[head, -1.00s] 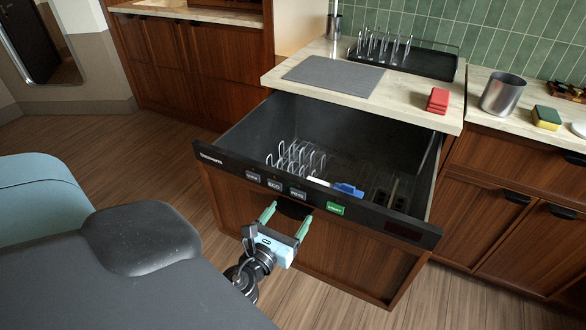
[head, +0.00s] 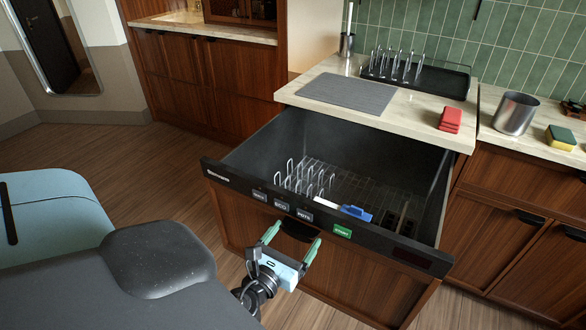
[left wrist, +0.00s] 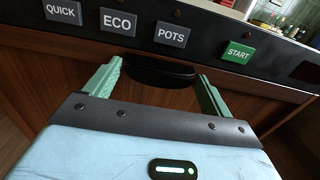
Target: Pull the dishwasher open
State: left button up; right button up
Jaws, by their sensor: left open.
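The dishwasher is a drawer pulled well out from under the counter, with its tub open at the top. Its black front panel (head: 390,245) carries the QUICK, ECO, POTS and green START buttons, also seen in the left wrist view. The dark handle (head: 297,231) sits below the buttons and shows in the left wrist view (left wrist: 158,72). My left gripper (head: 294,234) is open at the handle, one green finger toward each end. Whether the fingers touch it I cannot tell. My right gripper is not in view.
Inside the tub are a wire plate rack (head: 303,180) and a blue-and-white brush (head: 352,212). On the counter are a grey mat (head: 347,93), red sponges (head: 451,120), a metal cup (head: 515,113) and a black dish rack (head: 440,80). The wooden floor at left is clear.

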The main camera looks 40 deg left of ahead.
pick_arm(q)
jog(key=shift+s+d+f, duration=0.15)
jog(key=shift+s, duration=0.35)
jog(key=b+v, duration=0.2)
jog(key=v, duration=0.4)
jog(key=shift+s, duration=0.4)
